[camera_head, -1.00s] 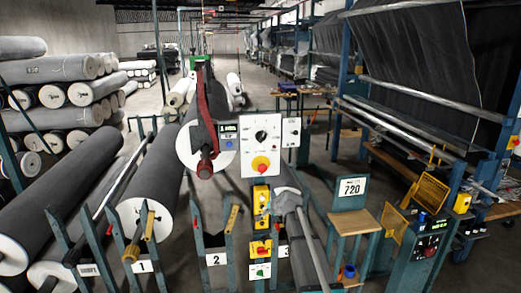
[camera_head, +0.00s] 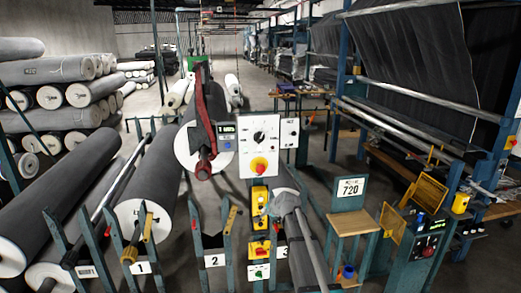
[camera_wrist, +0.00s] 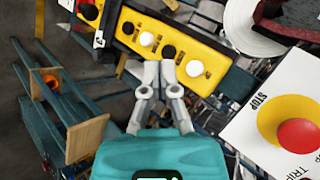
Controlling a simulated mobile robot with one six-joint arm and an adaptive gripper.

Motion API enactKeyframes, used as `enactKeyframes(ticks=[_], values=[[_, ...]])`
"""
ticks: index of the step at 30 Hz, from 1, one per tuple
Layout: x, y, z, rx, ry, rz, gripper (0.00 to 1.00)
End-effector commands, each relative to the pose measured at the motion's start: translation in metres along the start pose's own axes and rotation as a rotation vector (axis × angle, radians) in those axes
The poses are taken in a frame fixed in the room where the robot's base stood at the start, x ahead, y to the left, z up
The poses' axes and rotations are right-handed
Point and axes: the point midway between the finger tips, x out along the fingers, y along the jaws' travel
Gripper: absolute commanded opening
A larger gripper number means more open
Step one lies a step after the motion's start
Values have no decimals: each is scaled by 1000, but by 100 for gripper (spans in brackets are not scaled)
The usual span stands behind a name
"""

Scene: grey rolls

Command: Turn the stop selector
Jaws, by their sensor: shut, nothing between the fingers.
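The white control panel (camera_head: 249,154) stands mid-picture in the head view. It has a round dial (camera_head: 260,136) and, below it, a red knob on a yellow disc (camera_head: 259,165). In the wrist view this red knob (camera_wrist: 299,136) is at the lower right, with STOP printed beside its yellow disc; the panel's edge is cut off. I cannot tell for sure which control is the stop selector. My gripper (camera_wrist: 159,70) is shut and empty, left of the red knob in the wrist view.
A yellow button box (camera_wrist: 122,29) with black and white buttons lies just beyond my fingertips in the wrist view. A wooden-topped stand (camera_head: 350,223) is right of the panel. A large grey roll (camera_head: 150,185) and numbered blue posts stand left.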

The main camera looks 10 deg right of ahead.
Motion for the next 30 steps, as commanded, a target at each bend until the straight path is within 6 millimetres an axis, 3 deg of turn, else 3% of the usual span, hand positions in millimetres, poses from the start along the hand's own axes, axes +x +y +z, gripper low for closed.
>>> enactKeyframes(ticks=[5, 8, 15, 21, 25, 30], values=[[-9, 21, 23, -76, -31, 52, 0], [-20, 46, 49, -170, -72, 118, 0], [-70, 139, 129, -499, -245, 356, 0], [-124, 213, 182, -746, -422, 552, 0], [-150, 243, 201, -841, -510, 636, 0], [-165, 257, 209, -891, -562, 683, 0]])
